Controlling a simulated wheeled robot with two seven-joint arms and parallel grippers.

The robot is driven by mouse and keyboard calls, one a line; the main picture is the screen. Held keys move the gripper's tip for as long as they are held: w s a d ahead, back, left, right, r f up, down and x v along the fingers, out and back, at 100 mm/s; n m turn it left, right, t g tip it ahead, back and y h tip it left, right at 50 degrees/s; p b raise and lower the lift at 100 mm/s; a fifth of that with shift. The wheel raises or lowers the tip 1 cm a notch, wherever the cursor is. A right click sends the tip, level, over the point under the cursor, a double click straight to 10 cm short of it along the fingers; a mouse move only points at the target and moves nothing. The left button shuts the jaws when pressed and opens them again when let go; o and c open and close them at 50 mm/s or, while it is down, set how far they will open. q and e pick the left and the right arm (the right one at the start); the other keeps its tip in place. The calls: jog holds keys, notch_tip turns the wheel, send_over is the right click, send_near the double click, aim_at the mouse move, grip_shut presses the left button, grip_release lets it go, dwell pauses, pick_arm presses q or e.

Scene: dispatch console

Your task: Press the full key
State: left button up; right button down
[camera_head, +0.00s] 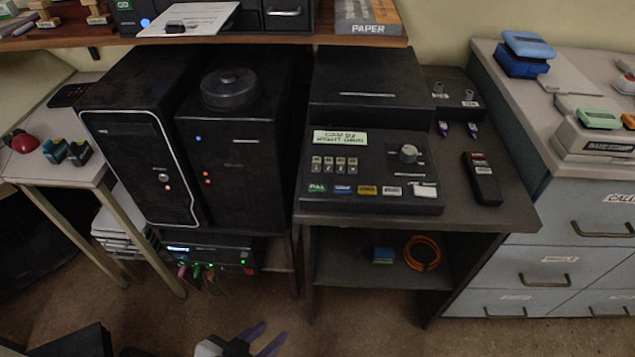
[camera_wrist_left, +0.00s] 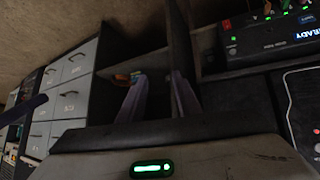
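The dispatch console (camera_head: 425,180) is a dark sloped box on the black table, with a green display, a knob and a front row of coloured keys. The full key (camera_head: 317,188) is the green one at the left end of that row. My left gripper (camera_head: 262,340) is at the bottom edge of the head view, low in front of the table and well apart from the key. Its two purple-grey fingers are spread with nothing between them. They also show in the left wrist view (camera_wrist_left: 160,95). The full key cannot be made out there.
Two black computer towers (camera_head: 135,150) stand left of the console. A handheld device (camera_head: 481,178) lies to its right. A lower shelf (camera_head: 345,270) holds an orange cable coil (camera_head: 422,254). A shelf board (camera_head: 250,40) overhangs the back. Grey drawers (camera_head: 570,230) stand at the right.

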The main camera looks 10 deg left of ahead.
pick_arm(q)
jog(key=shift+s+f, duration=0.1)
jog(key=shift+c, duration=0.2)
jog(key=shift+s, duration=0.1)
grip_shut()
dwell(1.4)
